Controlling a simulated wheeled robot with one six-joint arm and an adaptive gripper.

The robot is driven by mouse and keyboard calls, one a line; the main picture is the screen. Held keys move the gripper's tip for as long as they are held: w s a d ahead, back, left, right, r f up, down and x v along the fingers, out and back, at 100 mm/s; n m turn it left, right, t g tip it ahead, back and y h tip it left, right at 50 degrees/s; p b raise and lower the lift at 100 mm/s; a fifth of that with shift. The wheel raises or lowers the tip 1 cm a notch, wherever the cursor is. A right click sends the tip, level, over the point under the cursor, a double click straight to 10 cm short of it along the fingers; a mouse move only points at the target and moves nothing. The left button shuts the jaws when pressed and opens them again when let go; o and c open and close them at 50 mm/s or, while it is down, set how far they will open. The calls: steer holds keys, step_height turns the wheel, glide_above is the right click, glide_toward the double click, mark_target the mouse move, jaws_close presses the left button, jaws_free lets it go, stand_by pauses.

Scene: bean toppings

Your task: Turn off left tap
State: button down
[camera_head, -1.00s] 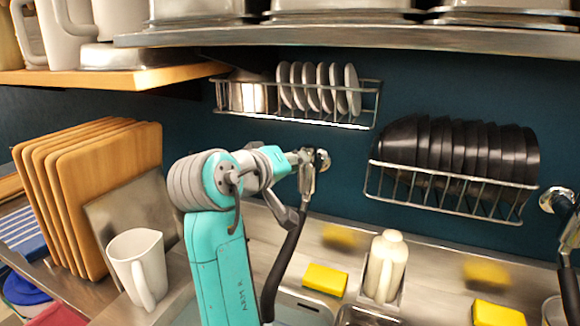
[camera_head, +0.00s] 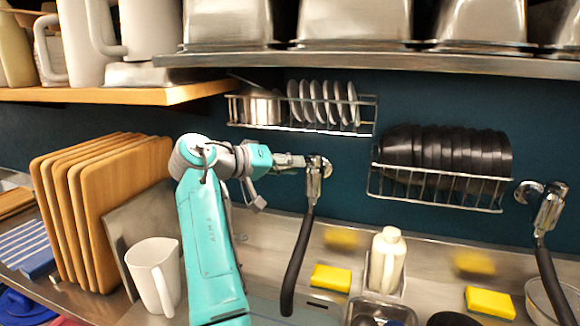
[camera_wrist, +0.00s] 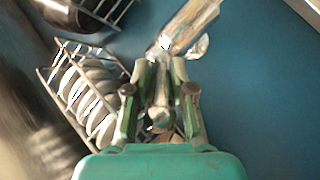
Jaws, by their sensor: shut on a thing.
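The left tap (camera_head: 314,180) is a chrome fitting on the blue back wall with a black hose hanging from it. My gripper (camera_head: 300,161) reaches it from the left, with its fingers at the top of the tap body. In the wrist view my gripper (camera_wrist: 160,85) has its two fingers on both sides of a metal part of the left tap (camera_wrist: 190,25), shut on it. The exact spot of contact is small and blurred. A second chrome tap (camera_head: 547,205) with its own hose is at the far right, apart from my gripper.
A wire rack with white plates (camera_head: 325,103) hangs just above my gripper, and a rack of black bowls (camera_head: 445,150) hangs to the right. Wooden boards (camera_head: 100,200) and a white mug (camera_head: 154,275) stand at left. A white bottle (camera_head: 386,260) and yellow sponges (camera_head: 331,278) are below.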

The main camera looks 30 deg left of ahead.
steer(key=shift+a+m+h, duration=0.2)
steer(key=shift+m+h, duration=0.1)
steer(key=shift+h, duration=0.1)
steer(key=c, duration=1)
jaws_free()
steer(key=shift+w, duration=0.1)
steer(key=v, duration=1.2)
